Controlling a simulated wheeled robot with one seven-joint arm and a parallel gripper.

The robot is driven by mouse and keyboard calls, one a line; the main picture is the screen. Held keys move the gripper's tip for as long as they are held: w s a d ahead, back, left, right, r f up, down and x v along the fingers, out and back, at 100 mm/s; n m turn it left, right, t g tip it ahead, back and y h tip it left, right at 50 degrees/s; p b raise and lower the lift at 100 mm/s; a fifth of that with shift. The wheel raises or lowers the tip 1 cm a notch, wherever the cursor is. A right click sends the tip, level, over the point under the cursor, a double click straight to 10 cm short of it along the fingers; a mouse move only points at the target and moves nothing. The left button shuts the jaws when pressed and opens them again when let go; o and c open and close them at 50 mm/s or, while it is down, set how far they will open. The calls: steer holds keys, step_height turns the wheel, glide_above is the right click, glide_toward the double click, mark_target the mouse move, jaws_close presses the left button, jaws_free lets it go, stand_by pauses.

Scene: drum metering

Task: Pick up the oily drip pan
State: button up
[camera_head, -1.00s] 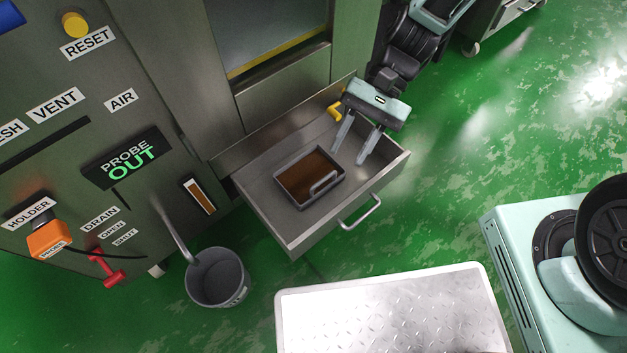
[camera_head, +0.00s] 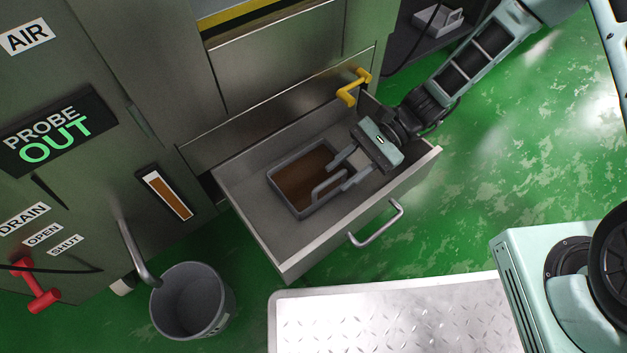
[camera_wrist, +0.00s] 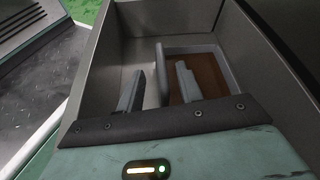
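The drip pan (camera_head: 283,199) is a grey rectangular tray with brown oil in it and a raised loop handle (camera_head: 327,188) on its front side. It lies in the open drawer (camera_head: 262,235). My gripper (camera_head: 337,176) is low over the pan's right side, its fingers pointing left toward the handle. In the wrist view, the pan (camera_wrist: 190,42) is partly hidden by the right finger. The handle (camera_wrist: 162,75) stands between my two spread fingers (camera_wrist: 159,70), with gaps visible on both sides. My gripper is open and holds nothing.
The drawer walls surround the pan, with a bar handle (camera_head: 376,225) on the drawer front. A yellow handle (camera_head: 354,87) is behind my gripper. A grey bucket (camera_head: 192,300) stands at left. A metal-topped platform (camera_head: 400,315) and a pale green unit (camera_head: 520,290) are in front.

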mark_target(328, 182)
steer(key=b+x, duration=0.2)
steer(key=x, duration=0.1)
steer(key=shift+w+a+f, duration=0.1)
steer(key=shift+a+f, duration=0.1)
steer(key=shift+f, duration=0.05)
steer(key=shift+s+a+b, duration=0.2)
steer(key=shift+a+b, duration=0.15)
steer(key=shift+b, duration=0.05)
jaws_close()
stand_by(0.9)
